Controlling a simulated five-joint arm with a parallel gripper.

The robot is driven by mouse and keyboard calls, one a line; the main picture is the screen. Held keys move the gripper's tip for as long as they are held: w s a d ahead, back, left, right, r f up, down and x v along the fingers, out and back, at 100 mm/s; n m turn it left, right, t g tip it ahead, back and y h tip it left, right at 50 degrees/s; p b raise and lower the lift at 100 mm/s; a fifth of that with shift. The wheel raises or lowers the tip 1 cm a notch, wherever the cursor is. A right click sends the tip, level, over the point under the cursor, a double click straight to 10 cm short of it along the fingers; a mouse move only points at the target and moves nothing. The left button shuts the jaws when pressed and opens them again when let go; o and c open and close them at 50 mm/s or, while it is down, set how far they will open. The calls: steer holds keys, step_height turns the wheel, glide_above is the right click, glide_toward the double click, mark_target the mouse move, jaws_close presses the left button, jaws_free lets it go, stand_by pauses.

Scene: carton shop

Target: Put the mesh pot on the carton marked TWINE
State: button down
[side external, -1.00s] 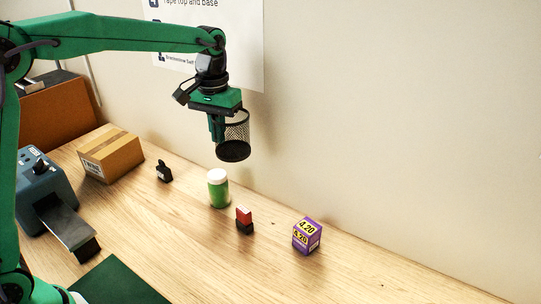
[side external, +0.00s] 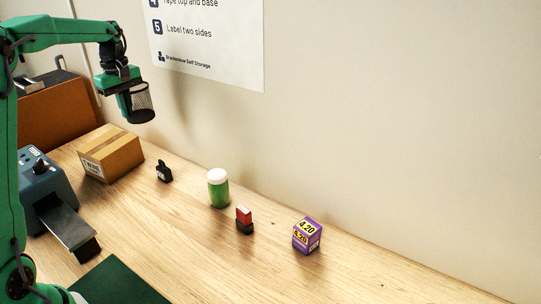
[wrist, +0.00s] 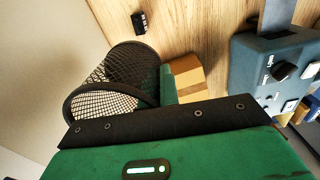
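The mesh pot (side external: 143,103) is black wire mesh, held in the air by my gripper (side external: 129,104). The gripper is shut on the pot's wall, and the pot hangs above and slightly right of the brown carton (side external: 112,153), clear of it.
A blue-grey machine (side external: 45,185) stands left of the carton. A black stamp-like object (side external: 164,171), a green jar (side external: 217,188), a red-and-black block (side external: 244,219) and a purple box (side external: 307,236) stand to the right.

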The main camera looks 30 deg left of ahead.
steer(key=s+a+n, duration=0.2)
steer(key=a+n, duration=0.1)
steer(key=a, duration=0.2)
glide_above(99, 149)
step_height(99, 149, down, 7)
steer(key=shift+a+f, duration=0.15)
steer(key=shift+f, duration=0.1)
steer(key=shift+f, duration=1.9)
steer(key=shift+f, duration=0.15)
steer(key=c, duration=1.6)
jaws_free()
steer(key=shift+c, duration=0.2)
step_height(99, 149, up, 12)
